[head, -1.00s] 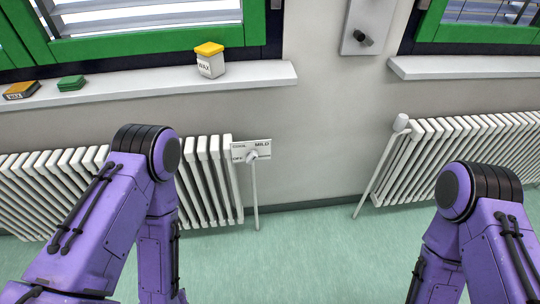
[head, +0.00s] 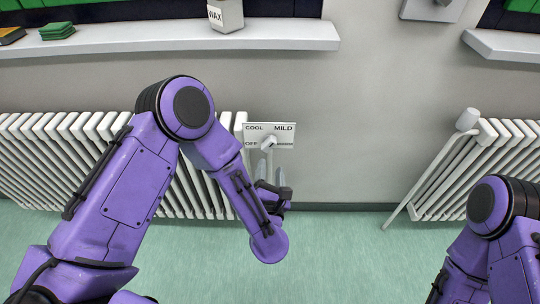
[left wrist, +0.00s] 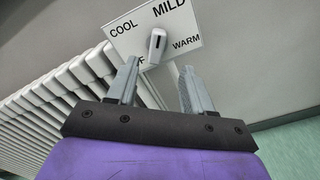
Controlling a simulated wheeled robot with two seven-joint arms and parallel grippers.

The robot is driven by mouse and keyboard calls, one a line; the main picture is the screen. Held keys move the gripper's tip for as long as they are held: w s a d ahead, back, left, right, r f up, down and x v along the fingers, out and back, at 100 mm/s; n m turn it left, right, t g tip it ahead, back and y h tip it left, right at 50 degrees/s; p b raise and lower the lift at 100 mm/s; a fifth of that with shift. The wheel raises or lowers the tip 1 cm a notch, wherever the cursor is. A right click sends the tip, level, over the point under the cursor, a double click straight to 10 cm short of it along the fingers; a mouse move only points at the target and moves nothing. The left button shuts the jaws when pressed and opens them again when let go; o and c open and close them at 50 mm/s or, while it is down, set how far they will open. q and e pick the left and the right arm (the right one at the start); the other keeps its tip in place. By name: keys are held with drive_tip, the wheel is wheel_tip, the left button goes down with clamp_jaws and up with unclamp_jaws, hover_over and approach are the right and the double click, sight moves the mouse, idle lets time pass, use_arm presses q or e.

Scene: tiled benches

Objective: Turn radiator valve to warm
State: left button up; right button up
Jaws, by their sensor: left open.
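The radiator valve is a small grey-white knob (head: 268,143) on a white plate (head: 284,128) beside the left radiator's right end. The plate reads COOL, MILD and OFF in the head view; WARM also shows in the left wrist view. In the head view the left gripper (head: 267,165) is just below the plate. My right gripper is out of view.
The left radiator (head: 60,165) stands along the wall beside the valve. A right radiator (head: 480,160) has its own white valve head (head: 467,119). A window sill (head: 170,36) with a wax tub (head: 226,14) runs above. Clear wall lies between the radiators.

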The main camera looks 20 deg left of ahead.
sight(270, 146)
use_arm(q)
drive_tip(key=p+x, duration=0.1)
drive_tip(key=x, duration=0.8)
drive_tip(key=shift+w+a, duration=0.1)
drive_tip(key=shift+a, duration=0.15)
clamp_jaws()
